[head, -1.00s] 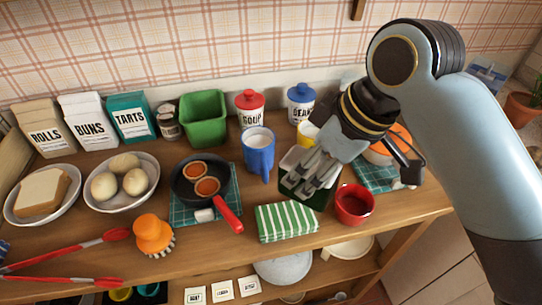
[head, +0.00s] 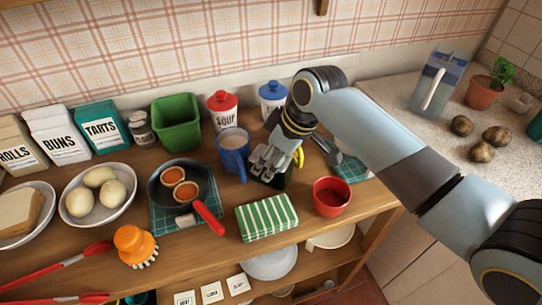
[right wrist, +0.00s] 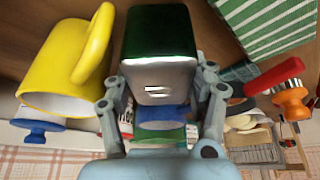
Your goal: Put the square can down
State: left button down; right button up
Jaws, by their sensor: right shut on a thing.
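The square can is dark green with a pale end; it shows large in the right wrist view (right wrist: 160,35) between my two fingers. My right gripper (head: 266,160) is shut on it. In the head view only a dark lower part of the can (head: 278,182) shows beneath the fingers, between the blue mug (head: 234,155) and the red bowl (head: 331,197), behind the striped cloth (head: 267,217). Whether its bottom touches the table (head: 215,252) I cannot tell. My left gripper is not in view.
A yellow mug (right wrist: 65,65) stands close beside the can, mostly hidden in the head view. The pan (head: 178,185) with a red handle is left of the blue mug. Canisters (head: 222,110) line the back. A small bare strip lies between cloth and red bowl.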

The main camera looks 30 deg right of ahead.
jog(key=shift+f, duration=0.1)
jog(key=o, duration=1.2)
